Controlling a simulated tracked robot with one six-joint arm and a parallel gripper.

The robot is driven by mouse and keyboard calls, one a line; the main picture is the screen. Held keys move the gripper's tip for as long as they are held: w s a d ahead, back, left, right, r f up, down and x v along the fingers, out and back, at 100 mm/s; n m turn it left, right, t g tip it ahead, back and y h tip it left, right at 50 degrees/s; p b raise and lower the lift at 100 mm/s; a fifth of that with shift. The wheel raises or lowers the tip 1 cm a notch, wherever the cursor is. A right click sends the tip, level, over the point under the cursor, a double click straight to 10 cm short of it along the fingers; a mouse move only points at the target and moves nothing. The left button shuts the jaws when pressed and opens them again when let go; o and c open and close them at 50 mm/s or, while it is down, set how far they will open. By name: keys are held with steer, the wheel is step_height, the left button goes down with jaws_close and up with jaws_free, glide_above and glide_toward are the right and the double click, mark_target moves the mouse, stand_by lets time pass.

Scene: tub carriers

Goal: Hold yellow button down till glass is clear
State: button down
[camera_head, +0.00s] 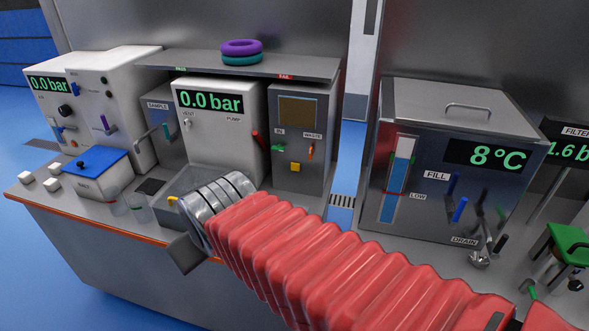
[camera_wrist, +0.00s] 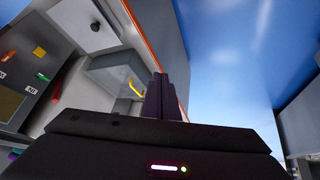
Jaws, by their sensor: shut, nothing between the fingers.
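The yellow button (camera_head: 295,167) is a small square on the front of a grey cabinet (camera_head: 311,185) in the head view. Above it is a framed glass window (camera_head: 298,111), murky brown; the window also shows at the left of the wrist view (camera_wrist: 10,103). My gripper's fingers (camera_wrist: 158,96) are shut together and empty, seen in the wrist view beside the counter's orange edge. They are well apart from the cabinet. In the head view my red-sleeved arm reaches left, and the fingertips cannot be made out there.
The cabinet front also has a green lever (camera_head: 278,148) and an orange lever (camera_head: 311,150). A white pump box (camera_head: 215,150) stands left of it. A grey basin (camera_wrist: 115,70) with a yellow handle (camera_wrist: 136,88) lies near my fingers. Glass beakers (camera_head: 138,210) stand on the counter.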

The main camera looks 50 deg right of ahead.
mark_target(295, 167)
steer(key=w+d+f+n+t+h, duration=0.2)
steer(key=w+d+f, duration=0.1)
steer(key=w+d, duration=0.65)
steer(key=w+d+f+n+t+h, duration=0.1)
steer(key=w+d+f+t, duration=0.15)
steer(key=w+d, duration=0.65)
steer(key=s+d+f+n+t, duration=0.1)
steer(key=s+d+f, duration=0.1)
steer(key=d, duration=0.3)
steer(key=s+d+f+n+t, duration=0.1)
steer(key=d+f+t, duration=0.1)
steer(key=d+f, duration=0.2)
steer(key=s+d+f+n+t, duration=0.1)
steer(key=s+d+f, duration=0.1)
steer(key=d, duration=0.4)
steer(key=shift+s+d+f+t+h, duration=0.1)
steer(key=shift+s+f+t+h, duration=0.1)
steer(key=shift+f, duration=0.25)
steer(key=shift+s+d+f+t+h, duration=0.1)
steer(key=shift+s+f+t, duration=0.05)
steer(key=shift+f, duration=0.25)
steer(key=shift+s+d+f+t, duration=0.25)
steer(key=shift+s+t, duration=0.05)
steer(key=shift+s, duration=0.2)
steer(key=shift+w+d, duration=0.7)
steer(key=shift+d, duration=0.6)
steer(key=shift+w+d, duration=0.65)
steer(key=shift+d, duration=0.65)
steer(key=shift+w+d, duration=0.7)
steer(key=shift+d, duration=0.6)
